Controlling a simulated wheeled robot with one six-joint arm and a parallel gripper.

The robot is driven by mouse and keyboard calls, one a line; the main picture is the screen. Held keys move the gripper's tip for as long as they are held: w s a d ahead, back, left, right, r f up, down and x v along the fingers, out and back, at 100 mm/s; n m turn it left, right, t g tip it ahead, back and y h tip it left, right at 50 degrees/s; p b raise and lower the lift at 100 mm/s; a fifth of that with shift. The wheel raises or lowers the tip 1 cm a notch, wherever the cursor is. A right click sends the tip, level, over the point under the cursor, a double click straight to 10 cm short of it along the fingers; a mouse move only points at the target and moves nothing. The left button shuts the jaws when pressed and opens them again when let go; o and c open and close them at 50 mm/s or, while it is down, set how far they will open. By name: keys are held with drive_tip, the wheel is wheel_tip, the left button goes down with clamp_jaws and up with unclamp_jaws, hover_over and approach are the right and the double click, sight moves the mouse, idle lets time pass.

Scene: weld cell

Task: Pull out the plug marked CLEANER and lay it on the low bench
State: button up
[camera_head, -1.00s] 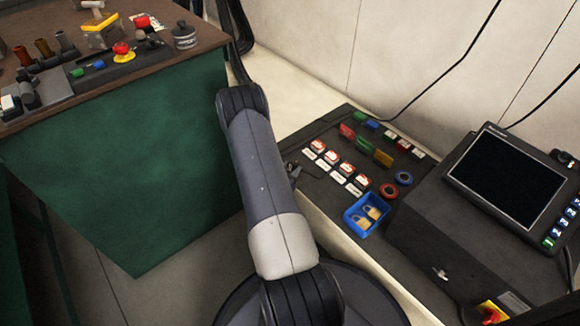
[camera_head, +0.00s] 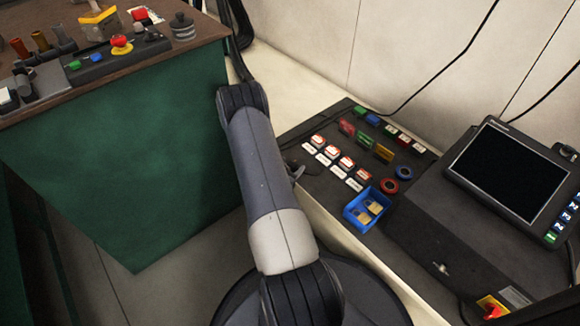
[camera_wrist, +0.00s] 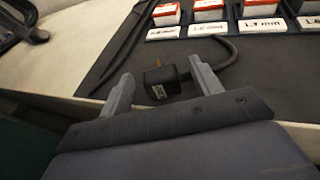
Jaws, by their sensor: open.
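In the wrist view a black plug (camera_wrist: 160,82) with a pale label and a brass-coloured prong lies near the edge of a dark mat (camera_wrist: 270,65). The label is too small to read, so I cannot tell whether it says CLEANER. A black cable runs from it. My gripper (camera_wrist: 160,68) is open, with one finger on each side of the plug; I cannot tell whether either touches it. In the head view my arm hides most of the gripper and the plug. The low bench (camera_head: 290,90) is cream and carries the mat.
Red-and-white boxes (camera_head: 346,162) with white size labels stand on the mat. A blue tray (camera_head: 352,217) with padlocks and a dark console with a screen (camera_head: 508,172) are to the right. A green-sided workbench (camera_head: 130,170) stands left. Another dark cabled item (camera_wrist: 30,35) lies left in the wrist view.

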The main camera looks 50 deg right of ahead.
drive_tip(key=p+v, duration=0.3)
drive_tip(key=v, duration=0.7)
drive_tip(key=shift+a+r, duration=0.15)
drive_tip(key=shift+a, duration=0.2)
drive_tip(key=shift+d, duration=0.1)
drive_tip(key=b+x, duration=0.3)
drive_tip(key=x, duration=0.7)
drive_tip(key=shift+d+f, duration=0.25)
wheel_tip(320, 180, up, 3)
drive_tip(key=shift+f+p, duration=0.1)
drive_tip(key=shift+p, duration=0.7)
drive_tip(key=shift+r+p, duration=0.35)
drive_tip(key=shift+r, duration=0.35)
